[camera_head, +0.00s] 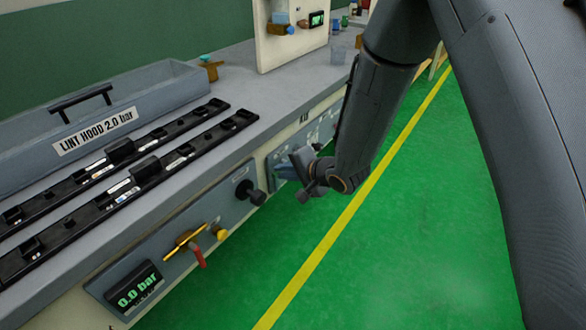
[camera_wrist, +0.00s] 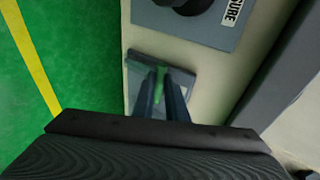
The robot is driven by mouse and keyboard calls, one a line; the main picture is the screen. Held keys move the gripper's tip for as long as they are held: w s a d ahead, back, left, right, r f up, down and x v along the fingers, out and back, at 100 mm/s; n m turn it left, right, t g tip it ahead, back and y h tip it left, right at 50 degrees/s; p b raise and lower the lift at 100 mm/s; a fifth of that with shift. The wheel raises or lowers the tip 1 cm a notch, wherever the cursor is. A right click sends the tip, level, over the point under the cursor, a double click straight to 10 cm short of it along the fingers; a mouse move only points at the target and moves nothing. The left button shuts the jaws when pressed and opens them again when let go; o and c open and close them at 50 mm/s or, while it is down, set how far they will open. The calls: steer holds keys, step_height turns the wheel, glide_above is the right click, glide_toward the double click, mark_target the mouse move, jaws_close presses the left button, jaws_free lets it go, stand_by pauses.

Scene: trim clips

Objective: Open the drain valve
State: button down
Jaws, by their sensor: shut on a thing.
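My gripper (camera_head: 288,173) is low at the side of the bench, by the panel under the AIR label. In the wrist view its two fingers (camera_wrist: 161,76) are close together on a narrow green handle (camera_wrist: 158,88) in front of a small grey plate (camera_wrist: 137,78). The fingers hide much of the handle, and no label on it can be read. A valve with a red lever (camera_head: 198,257) and a yellow bar (camera_head: 184,243) sits on the nearer panel, apart from my gripper. No label in view says which one is the drain valve.
The nearer panel bears a 0.0 bar display (camera_head: 138,287), a yellow knob (camera_head: 220,232) and a black knob (camera_head: 250,191). A panel with a label ending in URE (camera_wrist: 232,12) is close to my gripper. Black rails (camera_head: 125,185) lie on the bench. Green floor (camera_head: 420,250) is clear.

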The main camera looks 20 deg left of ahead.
steer(key=c, duration=1.8)
jaws_free()
steer(key=shift+o, duration=0.2)
steer(key=shift+d, duration=0.1)
steer(key=v, duration=0.7)
steer(key=shift+s+d+r, duration=0.15)
steer(key=shift+d+r, duration=0.1)
